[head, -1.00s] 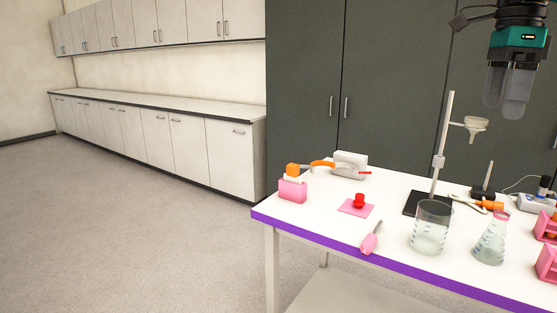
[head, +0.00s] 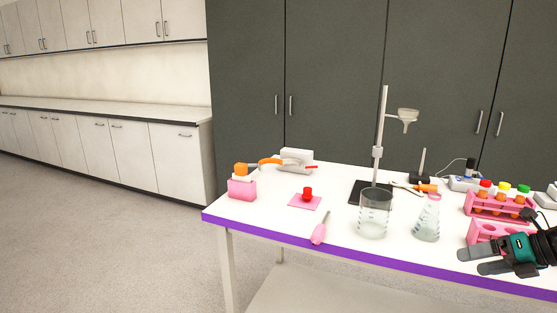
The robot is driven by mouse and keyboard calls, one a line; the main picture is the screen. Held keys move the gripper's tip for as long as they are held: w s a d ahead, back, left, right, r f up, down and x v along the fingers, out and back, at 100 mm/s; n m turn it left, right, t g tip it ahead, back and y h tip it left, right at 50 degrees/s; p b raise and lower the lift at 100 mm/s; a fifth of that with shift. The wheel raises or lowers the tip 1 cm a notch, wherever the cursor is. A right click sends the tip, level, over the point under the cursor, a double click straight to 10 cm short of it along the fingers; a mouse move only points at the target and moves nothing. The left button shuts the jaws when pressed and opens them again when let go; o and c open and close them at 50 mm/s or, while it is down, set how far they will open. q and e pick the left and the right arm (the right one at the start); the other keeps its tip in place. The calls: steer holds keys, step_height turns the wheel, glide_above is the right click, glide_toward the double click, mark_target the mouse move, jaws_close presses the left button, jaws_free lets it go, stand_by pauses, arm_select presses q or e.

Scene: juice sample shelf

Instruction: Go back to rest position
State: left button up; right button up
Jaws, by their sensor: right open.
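My right gripper (head: 488,261) is at the lower right of the head view, in front of the table's purple front edge. Its two dark fingers point left, are spread apart and hold nothing. It partly overlaps the pink rack (head: 484,229) near the table's right front. My left gripper is not in view.
The white table (head: 270,215) carries a beaker (head: 374,214), a flask (head: 427,218), a funnel stand (head: 380,130), a pink rack with capped tubes (head: 499,206), a pink-handled tool (head: 319,234), a red item (head: 307,194) and an orange-topped bottle (head: 241,184). Open floor (head: 100,245) lies left.

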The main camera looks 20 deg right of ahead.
steer(key=s+a+f+m+t+h, duration=0.15)
steer(key=s+a+f+m, duration=0.25)
steer(key=a+f+m, duration=0.4)
steer(key=s+a+f+m+t+h, duration=0.1)
steer(key=s+a+f+m+t, duration=0.25)
steer(key=a+f+m, duration=0.5)
steer(key=s+a+f+m+g, duration=0.1)
steer(key=a+m, duration=0.5)
steer(key=a, duration=0.6)
steer(key=s+a+f+m+g, duration=0.1)
steer(key=a+f+m, duration=0.2)
steer(key=a+m, duration=0.4)
steer(key=a, duration=0.5)
steer(key=shift+s+g+h, duration=0.15)
steer(key=shift+g+h, duration=0.2)
steer(key=shift+g, duration=0.05)
steer(key=shift+f, duration=0.1)
